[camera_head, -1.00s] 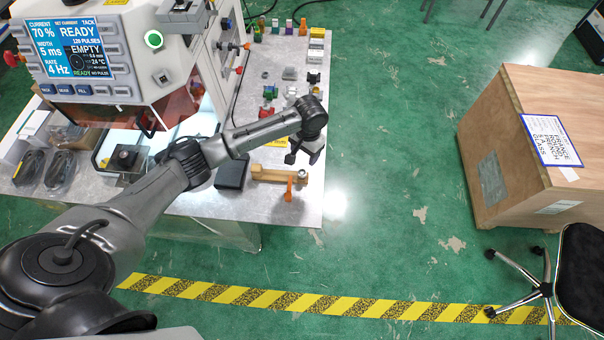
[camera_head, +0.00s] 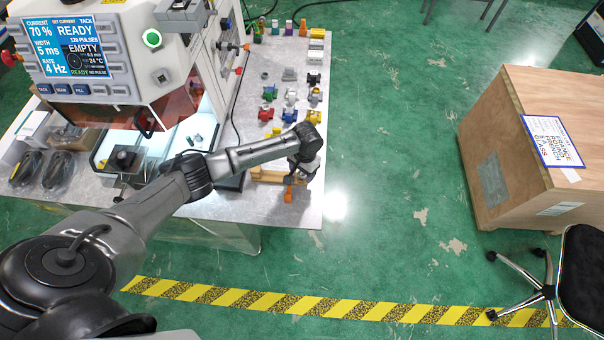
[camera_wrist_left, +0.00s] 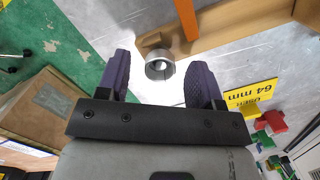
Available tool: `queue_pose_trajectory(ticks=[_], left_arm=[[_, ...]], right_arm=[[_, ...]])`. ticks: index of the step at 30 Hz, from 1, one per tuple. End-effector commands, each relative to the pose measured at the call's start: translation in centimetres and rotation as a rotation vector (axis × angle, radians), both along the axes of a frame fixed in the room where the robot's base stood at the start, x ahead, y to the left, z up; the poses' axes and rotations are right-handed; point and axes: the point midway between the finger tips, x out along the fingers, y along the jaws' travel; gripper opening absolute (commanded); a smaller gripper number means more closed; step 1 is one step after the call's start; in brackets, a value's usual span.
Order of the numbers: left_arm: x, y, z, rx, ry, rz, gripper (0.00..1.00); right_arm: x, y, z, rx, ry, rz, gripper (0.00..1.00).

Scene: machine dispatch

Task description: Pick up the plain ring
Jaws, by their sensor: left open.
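A plain grey metal ring (camera_wrist_left: 159,66) shows in the left wrist view, by the end of a wooden holder (camera_wrist_left: 225,22) with an orange upright piece (camera_wrist_left: 187,18). My left gripper (camera_wrist_left: 160,58) is open, with its two dark fingers on either side of the ring in the picture and nothing gripped. I cannot tell how far the fingertips are above it. In the head view my left gripper (camera_head: 302,170) is over the right end of the wooden holder (camera_head: 266,176) and hides the ring. My right gripper is not in view.
A grey bench (camera_head: 312,120) carries several small coloured parts behind the gripper. A white machine (camera_head: 120,40) with a lit screen stands to the left. A yellow 64 mm label (camera_wrist_left: 251,94) lies near the ring. A wooden crate (camera_head: 530,150) stands on the floor at right.

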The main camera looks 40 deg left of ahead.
Motion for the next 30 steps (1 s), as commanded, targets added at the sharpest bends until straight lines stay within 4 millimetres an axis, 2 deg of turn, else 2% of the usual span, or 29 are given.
queue_pose_trajectory(ticks=[6,22,30], left_arm=[[-0.01,0.0,-0.02,0.0,0.0,0.0,0.59],[-0.01,0.0,0.01,0.0,0.0,0.001,0.09],[0.0,0.01,0.12,0.0,0.0,0.0,0.07]], right_arm=[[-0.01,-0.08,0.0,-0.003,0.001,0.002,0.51],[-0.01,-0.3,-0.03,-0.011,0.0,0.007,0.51],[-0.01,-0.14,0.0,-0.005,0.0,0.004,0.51]])
